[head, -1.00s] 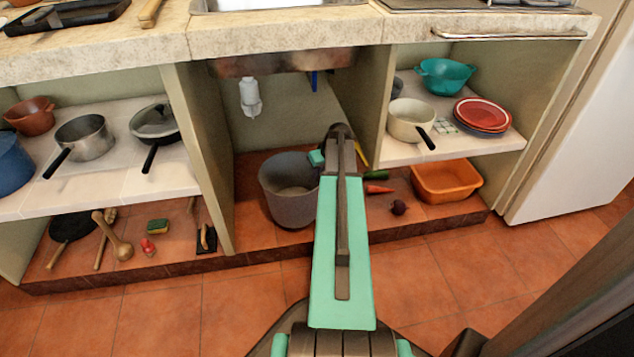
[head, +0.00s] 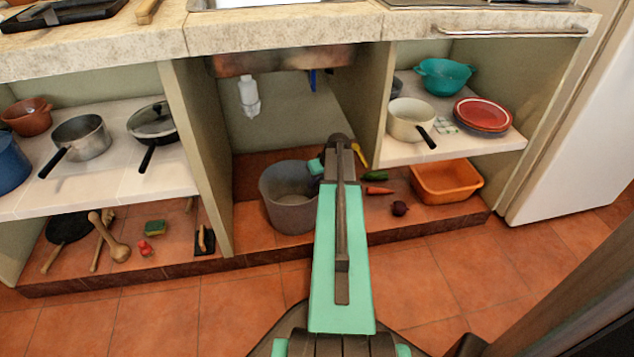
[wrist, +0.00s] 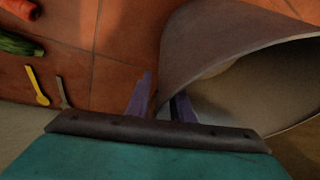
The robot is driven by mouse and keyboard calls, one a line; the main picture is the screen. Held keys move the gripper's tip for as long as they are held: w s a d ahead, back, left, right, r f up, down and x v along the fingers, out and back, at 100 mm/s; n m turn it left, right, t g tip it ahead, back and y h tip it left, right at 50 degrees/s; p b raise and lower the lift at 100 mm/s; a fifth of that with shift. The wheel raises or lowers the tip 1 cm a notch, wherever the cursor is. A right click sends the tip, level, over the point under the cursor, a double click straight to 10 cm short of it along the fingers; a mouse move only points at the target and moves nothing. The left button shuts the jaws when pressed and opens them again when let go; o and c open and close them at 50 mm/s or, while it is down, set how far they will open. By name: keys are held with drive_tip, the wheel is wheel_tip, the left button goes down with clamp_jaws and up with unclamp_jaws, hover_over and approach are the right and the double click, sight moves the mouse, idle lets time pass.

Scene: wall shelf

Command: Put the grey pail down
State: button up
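The grey pail (head: 288,212) stands upright, or nearly so, on the red-tiled bottom of the middle bay under the sink. Its mouth faces up and its inside looks empty. My gripper (head: 318,165) is at the pail's right rim. In the wrist view the pail's wall (wrist: 205,45) runs between the two purple fingers of my gripper (wrist: 162,98), one outside and one inside the pail. The fingers look closed on the wall. The pail's underside is hidden, so its contact with the tiles cannot be fully seen.
Right of the pail lie a yellow spoon (head: 361,156), a cucumber (head: 374,175), a carrot (head: 379,190) and a dark red onion (head: 399,208). An orange tub (head: 447,197) stands farther right. A divider (head: 203,150) bounds the bay on the left. Tiles left of the pail are clear.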

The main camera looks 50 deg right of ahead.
drive_tip(key=p+v, duration=0.4)
drive_tip(key=v, duration=0.8)
drive_tip(key=shift+r+p, duration=0.2)
drive_tip(key=shift+p, duration=0.1)
drive_tip(key=shift+w+a, duration=0.1)
idle(0.6)
